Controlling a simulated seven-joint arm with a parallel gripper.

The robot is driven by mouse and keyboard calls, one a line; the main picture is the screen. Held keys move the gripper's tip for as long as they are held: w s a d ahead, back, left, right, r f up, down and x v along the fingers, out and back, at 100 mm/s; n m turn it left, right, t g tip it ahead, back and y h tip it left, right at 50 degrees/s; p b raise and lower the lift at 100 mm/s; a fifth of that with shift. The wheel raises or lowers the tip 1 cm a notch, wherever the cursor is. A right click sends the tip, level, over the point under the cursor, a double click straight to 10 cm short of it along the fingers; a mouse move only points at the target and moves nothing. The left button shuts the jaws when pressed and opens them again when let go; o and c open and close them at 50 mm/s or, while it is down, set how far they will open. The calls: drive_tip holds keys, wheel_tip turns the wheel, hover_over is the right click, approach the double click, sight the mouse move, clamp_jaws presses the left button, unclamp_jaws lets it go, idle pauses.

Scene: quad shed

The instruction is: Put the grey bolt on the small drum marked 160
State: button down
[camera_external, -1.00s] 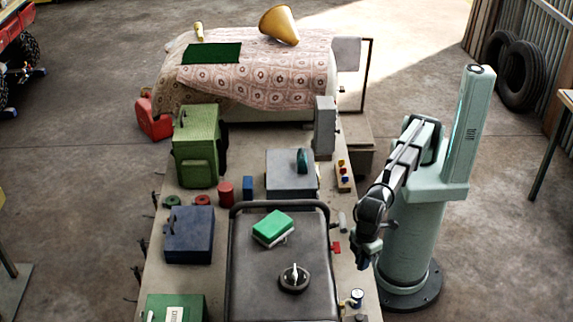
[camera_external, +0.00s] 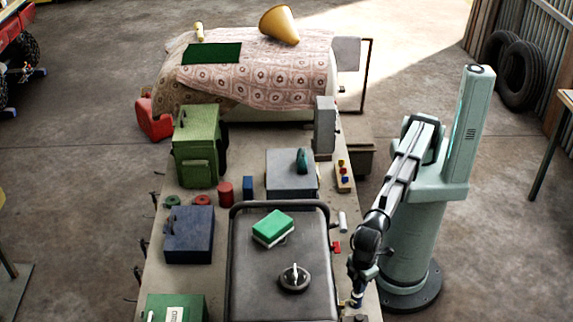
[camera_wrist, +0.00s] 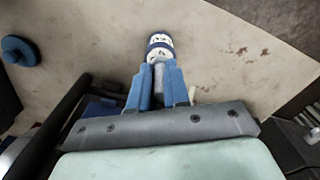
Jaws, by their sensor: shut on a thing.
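My gripper (camera_external: 358,290) is low over the near right part of the bench. In the wrist view its two blue fingers (camera_wrist: 158,75) are closed on a grey piece (camera_wrist: 158,82), which looks like the grey bolt and is mostly hidden between them. The small drum (camera_wrist: 159,43), white and blue with dark marks on its pale top, shows just beyond the fingertips. The marks are too small to read. I cannot tell whether the bolt touches the drum. In the external view the gripper largely covers the drum.
A dark trolley-like tray (camera_external: 255,280) with a green-topped block (camera_external: 273,228) and a round dial (camera_external: 294,278) stands left of my gripper. A red piece (camera_external: 336,247) and a pale cylinder (camera_external: 343,222) lie farther back.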

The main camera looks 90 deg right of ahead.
drive_tip(key=shift+f, duration=0.3)
drive_tip(key=shift+f, duration=0.1)
drive_tip(key=c, duration=1.1)
unclamp_jaws()
wheel_tip(320, 180, up, 12)
drive_tip(key=shift+r, duration=0.15)
drive_tip(key=shift+s, duration=0.1)
